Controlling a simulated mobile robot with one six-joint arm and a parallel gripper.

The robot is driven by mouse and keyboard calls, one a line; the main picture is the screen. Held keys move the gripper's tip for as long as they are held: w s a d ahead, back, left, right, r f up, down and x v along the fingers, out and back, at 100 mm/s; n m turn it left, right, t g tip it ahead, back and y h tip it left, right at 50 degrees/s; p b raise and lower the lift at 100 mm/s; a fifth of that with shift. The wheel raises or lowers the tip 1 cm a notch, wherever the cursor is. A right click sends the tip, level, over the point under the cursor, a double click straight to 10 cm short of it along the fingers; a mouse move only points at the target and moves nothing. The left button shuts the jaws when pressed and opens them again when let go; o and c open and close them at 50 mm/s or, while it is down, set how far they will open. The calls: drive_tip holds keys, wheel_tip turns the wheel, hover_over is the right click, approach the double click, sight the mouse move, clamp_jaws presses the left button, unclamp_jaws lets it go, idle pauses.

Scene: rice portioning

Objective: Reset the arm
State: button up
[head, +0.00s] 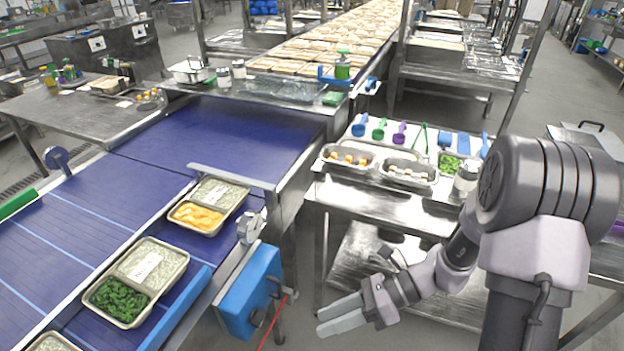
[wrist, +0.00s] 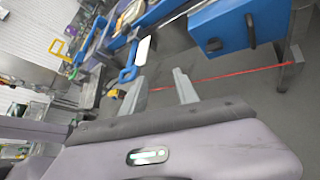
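My gripper (head: 340,316) hangs low in front of the steel table, to the right of the blue box on the conveyor's side. In the wrist view my gripper (wrist: 158,88) shows two grey fingers spread apart with nothing between them. It is open and empty, and touches nothing that I can see. My arm bends down from the right side of the head view.
Meal trays (head: 197,206) and (head: 137,281) lie on the blue conveyor (head: 60,235). The steel table (head: 385,206) holds metal pans (head: 407,173), coloured scoops (head: 380,129) and a jar (head: 466,178). A blue box (head: 250,290) juts out near my gripper. Open floor lies below.

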drive_tip(key=s+d+r+n+t+h, duration=0.3)
drive_tip(key=s+r+n+t+h, duration=0.1)
drive_tip(key=r+n, duration=0.5)
drive_tip(key=s+d+r+n+t+h, duration=0.3)
drive_tip(key=r+n+h, duration=0.3)
drive_tip(key=r+n, duration=0.3)
drive_tip(key=shift+s+r+t+h, duration=0.3)
drive_tip(key=shift+s+t, duration=0.3)
drive_tip(key=shift+s, duration=0.2)
